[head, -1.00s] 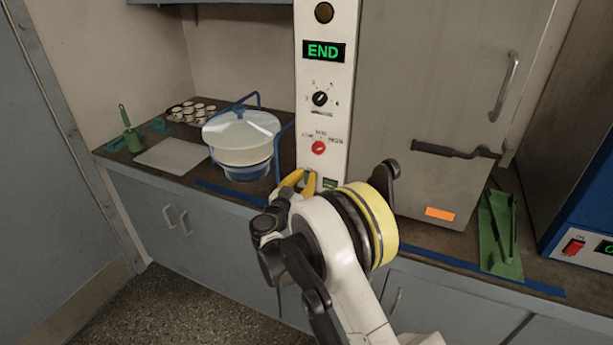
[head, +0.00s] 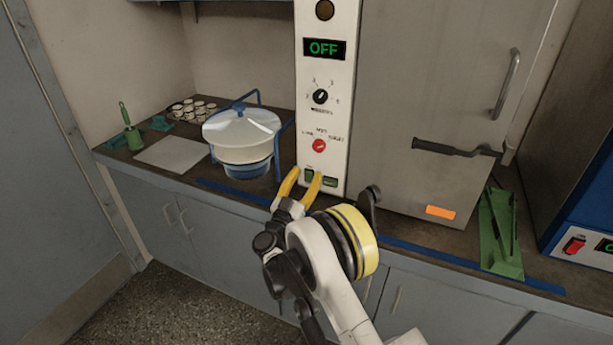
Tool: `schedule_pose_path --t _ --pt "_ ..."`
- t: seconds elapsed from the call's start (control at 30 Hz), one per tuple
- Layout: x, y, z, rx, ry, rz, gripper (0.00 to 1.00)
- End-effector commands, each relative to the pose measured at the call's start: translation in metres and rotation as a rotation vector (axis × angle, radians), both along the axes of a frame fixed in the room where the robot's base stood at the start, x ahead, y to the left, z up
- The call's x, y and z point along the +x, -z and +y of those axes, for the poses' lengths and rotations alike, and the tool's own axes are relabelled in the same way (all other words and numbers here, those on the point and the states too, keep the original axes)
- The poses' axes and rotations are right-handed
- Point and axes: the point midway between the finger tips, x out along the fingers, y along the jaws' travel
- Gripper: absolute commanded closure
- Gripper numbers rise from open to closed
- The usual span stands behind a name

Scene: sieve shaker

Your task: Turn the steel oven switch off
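The steel oven (head: 425,110) has a large closed door and a white control panel (head: 335,118) on its left. The panel display (head: 324,49) reads OFF in green. Below it are a black knob (head: 320,97) and a red knob (head: 319,146). A green switch (head: 310,175) sits low on the panel, partly hidden by my gripper, with a second green part (head: 330,182) to its right. My gripper (head: 304,174) has yellow fingers spread apart, at the bottom of the panel in front of the switch. Whether a fingertip touches the switch cannot be told.
A white lidded pan (head: 241,135) in a blue frame stands left of the panel. A pale board (head: 172,155), a cup rack (head: 192,110) and a green brush (head: 130,132) lie farther left. A green holder (head: 500,235) and a blue device (head: 585,225) stand at right.

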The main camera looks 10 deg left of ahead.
Motion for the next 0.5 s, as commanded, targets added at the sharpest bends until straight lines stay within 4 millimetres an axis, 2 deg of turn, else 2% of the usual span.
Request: schedule_pose_path --t 0.13,0.23,0.5 --pt "-0.003 0.001 0.001 0.000 -0.001 0.000 0.55" --pt "-0.014 0.005 0.004 0.001 -0.001 0.000 0.55" --pt "-0.069 0.022 0.019 0.000 -0.002 0.000 0.55"
